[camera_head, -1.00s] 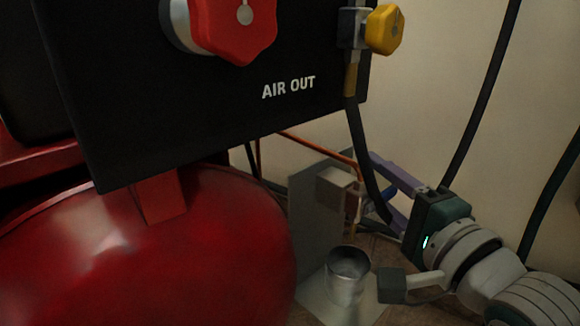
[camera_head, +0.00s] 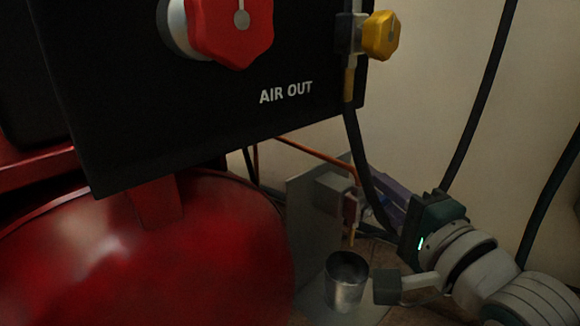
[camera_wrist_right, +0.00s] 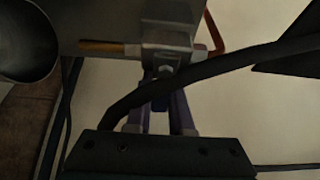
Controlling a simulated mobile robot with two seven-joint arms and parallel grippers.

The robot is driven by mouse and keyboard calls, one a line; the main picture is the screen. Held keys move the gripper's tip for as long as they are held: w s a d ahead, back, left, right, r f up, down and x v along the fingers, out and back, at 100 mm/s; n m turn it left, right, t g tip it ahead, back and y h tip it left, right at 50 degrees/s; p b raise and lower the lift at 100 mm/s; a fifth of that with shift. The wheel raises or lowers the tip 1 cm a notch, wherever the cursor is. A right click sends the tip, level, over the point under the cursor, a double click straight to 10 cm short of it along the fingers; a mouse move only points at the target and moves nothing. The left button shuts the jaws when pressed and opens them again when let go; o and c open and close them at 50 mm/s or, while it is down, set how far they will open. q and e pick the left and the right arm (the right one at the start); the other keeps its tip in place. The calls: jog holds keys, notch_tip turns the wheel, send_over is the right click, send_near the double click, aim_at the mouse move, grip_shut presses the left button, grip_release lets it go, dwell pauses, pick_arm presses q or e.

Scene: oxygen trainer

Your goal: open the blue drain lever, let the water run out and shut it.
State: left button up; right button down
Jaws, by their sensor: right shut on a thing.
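The blue drain lever (camera_wrist_right: 156,88) shows only as a dark blue bit between my fingers in the right wrist view. It sits at the grey drain valve (camera_wrist_right: 168,45), which has a brass spout (camera_wrist_right: 100,47). In the head view the spout (camera_head: 351,236) points down above a metal cup (camera_head: 346,282). My right gripper (camera_head: 378,203) is at the valve's right side, its purple fingers partly behind a black hose. In the wrist view the gripper (camera_wrist_right: 158,108) is shut on the lever. I cannot make out running water. My left gripper is not in view.
The black hose (camera_head: 365,170) hangs in front of my right fingers and crosses the wrist view. A grey plate (camera_head: 310,215) stands behind the valve. A red tank (camera_head: 150,255) fills the lower left, under a black panel (camera_head: 200,110) with red and yellow knobs.

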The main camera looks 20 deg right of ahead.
jog(key=shift+r, duration=0.15)
jog(key=shift+s+a+r+n+t+y+p, duration=0.2)
jog(key=shift+a+r+n+t+y, duration=0.4)
jog(key=shift+n, duration=1.8)
jog(key=shift+s+a+r+n+t+y+p, duration=0.25)
jog(key=shift+r+n+t+y, duration=0.55)
jog(key=shift+n, duration=1.6)
jog(key=shift+s+a+r+n+t+y+p, duration=0.1)
jog(key=shift+a+r+n+t+y, duration=0.6)
jog(key=shift+n, duration=1.7)
jog(key=shift+d+r+g, duration=0.15)
jog(key=shift+g, duration=0.15)
jog(key=c, duration=0.8)
grip_release()
